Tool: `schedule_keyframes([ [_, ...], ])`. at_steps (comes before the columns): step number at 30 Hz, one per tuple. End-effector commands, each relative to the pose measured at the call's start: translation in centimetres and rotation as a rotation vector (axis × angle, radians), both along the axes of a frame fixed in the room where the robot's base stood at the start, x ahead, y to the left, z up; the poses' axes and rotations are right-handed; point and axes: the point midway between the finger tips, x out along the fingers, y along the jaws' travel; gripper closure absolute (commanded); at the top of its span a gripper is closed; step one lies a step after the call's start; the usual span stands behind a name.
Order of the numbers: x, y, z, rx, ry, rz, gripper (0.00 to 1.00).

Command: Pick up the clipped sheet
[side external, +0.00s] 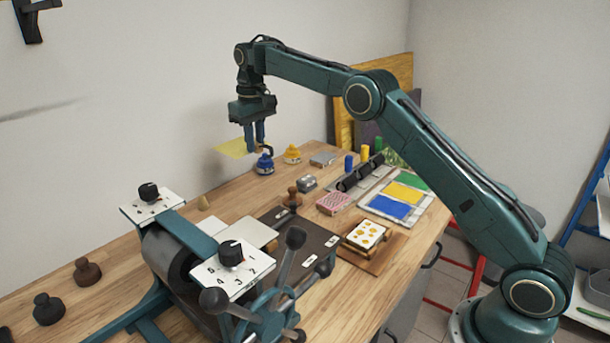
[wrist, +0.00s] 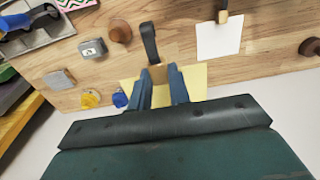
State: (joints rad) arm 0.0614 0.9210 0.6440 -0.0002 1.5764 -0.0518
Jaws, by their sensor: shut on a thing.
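The clipped sheet (side external: 231,148) is pale yellow and hangs in the air at the gripper, above the far left part of the bench. In the wrist view the sheet (wrist: 193,82) shows on both sides of the fingers. My gripper (side external: 259,148) is shut on a small tan piece at the sheet's edge; it also shows in the wrist view (wrist: 160,73). A dark curved piece (wrist: 149,42) stands out beyond the fingertips. The fingers hide part of the sheet.
Below are a blue ink pot (side external: 264,164) and a yellow ink pot (side external: 292,154). A press with a spoked wheel (side external: 275,305) fills the front. A white sheet (wrist: 219,38) lies on the bench (wrist: 270,45). A wall stands behind.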

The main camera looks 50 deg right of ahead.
Motion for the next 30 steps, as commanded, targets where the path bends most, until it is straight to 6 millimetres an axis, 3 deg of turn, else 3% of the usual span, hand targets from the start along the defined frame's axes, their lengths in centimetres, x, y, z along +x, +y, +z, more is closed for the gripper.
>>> schedule_keyframes([
  [30, -0.48, -0.59, 0.58, 0.000, 0.001, -0.001, 1.00],
])
